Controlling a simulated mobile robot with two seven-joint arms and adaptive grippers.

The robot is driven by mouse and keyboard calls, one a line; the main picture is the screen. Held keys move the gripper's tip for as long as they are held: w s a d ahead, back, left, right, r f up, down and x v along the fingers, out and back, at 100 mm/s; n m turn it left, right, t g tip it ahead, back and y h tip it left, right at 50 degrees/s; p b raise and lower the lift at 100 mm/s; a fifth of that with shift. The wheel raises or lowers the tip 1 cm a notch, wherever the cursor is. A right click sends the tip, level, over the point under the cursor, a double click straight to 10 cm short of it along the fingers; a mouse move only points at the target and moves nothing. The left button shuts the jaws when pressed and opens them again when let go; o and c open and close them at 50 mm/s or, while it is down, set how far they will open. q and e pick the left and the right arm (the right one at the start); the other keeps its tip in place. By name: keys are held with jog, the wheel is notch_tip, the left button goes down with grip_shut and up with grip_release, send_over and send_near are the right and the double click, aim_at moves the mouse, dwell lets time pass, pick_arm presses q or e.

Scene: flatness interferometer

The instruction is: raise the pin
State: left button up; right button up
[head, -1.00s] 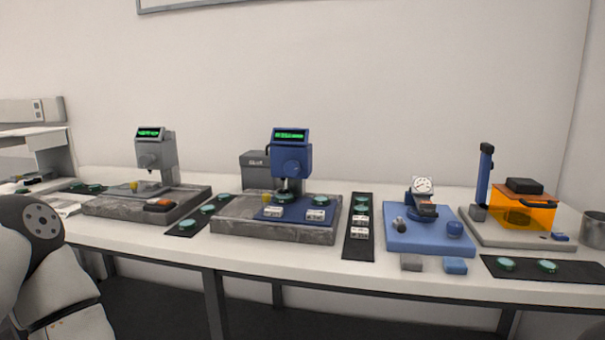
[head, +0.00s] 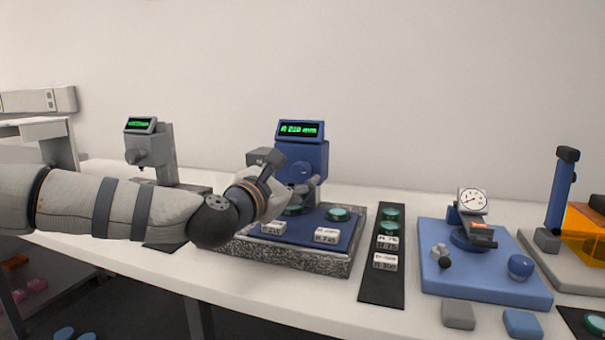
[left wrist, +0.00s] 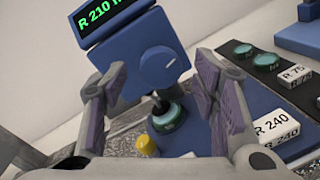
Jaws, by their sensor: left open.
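The blue gauge head (head: 300,153) stands on a speckled stone base, its green display (head: 300,129) lit. In the left wrist view the blue head (left wrist: 130,45) has a round blue knob (left wrist: 160,67) on its front. A short dark pin (left wrist: 157,100) comes down from it to a green disc (left wrist: 168,119); whether they touch I cannot tell. My left gripper (head: 312,187) is in front of the head; in the left wrist view its open fingers (left wrist: 160,75) stand either side of the knob, with nothing between them held. My right gripper is out of view.
A yellow knob (left wrist: 147,146) and label blocks (left wrist: 275,130) lie near the pin. A grey gauge (head: 150,150) stands left. A black mat (head: 382,285) with green discs and a blue plate with a dial gauge (head: 472,200) are to the right.

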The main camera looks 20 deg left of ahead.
aim_at(298, 172)
pick_arm(q)
jog(key=shift+w+d, duration=0.15)
jog(key=shift+w, duration=0.7)
jog(key=shift+w+d, duration=0.15)
jog(key=shift+w, duration=0.7)
jog(key=c, duration=1.2)
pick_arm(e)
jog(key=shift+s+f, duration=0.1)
